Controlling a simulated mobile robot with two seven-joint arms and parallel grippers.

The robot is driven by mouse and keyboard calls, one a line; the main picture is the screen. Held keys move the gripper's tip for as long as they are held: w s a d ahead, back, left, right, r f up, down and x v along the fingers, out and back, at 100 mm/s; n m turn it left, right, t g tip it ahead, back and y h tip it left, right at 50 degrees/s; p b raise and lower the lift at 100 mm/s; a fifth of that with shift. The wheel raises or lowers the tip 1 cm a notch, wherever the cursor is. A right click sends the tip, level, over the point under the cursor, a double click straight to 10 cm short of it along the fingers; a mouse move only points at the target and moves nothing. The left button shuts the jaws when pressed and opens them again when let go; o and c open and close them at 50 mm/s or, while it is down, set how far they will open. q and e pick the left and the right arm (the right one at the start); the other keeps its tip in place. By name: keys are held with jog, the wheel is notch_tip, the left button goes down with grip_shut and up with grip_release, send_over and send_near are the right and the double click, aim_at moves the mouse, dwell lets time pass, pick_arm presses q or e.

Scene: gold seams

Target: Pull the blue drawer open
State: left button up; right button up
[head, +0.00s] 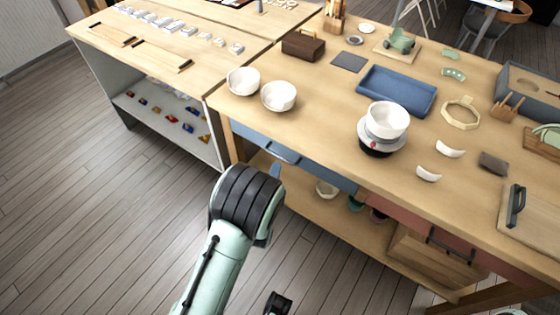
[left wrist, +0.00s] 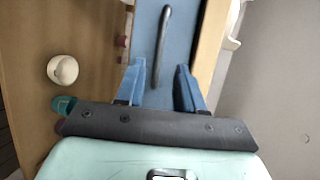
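The blue drawer (head: 325,174) is under the front edge of the wooden workbench, its front looking flush with the bench. Its dark curved handle (head: 282,154) is on the left part of the front. In the left wrist view the blue drawer front (left wrist: 180,42) runs up the picture, with the handle (left wrist: 161,47) beyond the fingertips. My right gripper is not identifiable.
A red drawer (head: 430,232) with a dark handle is farther right in the same bench (head: 310,95). White bowls (head: 279,96), a blue tray (head: 397,90) and small parts stand on top. A lower shelf holds cups. The floor in front is clear.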

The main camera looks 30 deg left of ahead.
pick_arm(q)
jog(key=b+x, duration=0.1)
jog(key=x, duration=0.6)
pick_arm(e)
jog(key=shift+w+d+f+t, duration=0.15)
jog(key=shift+w+d+f, duration=0.1)
jog(key=shift+w+f, duration=0.2)
jog(key=shift+w+d+f+t, duration=0.2)
jog(key=shift+w+f, duration=0.1)
jog(key=shift+w, duration=0.2)
pick_arm(q)
jog(key=shift+s, duration=0.1)
grip_shut()
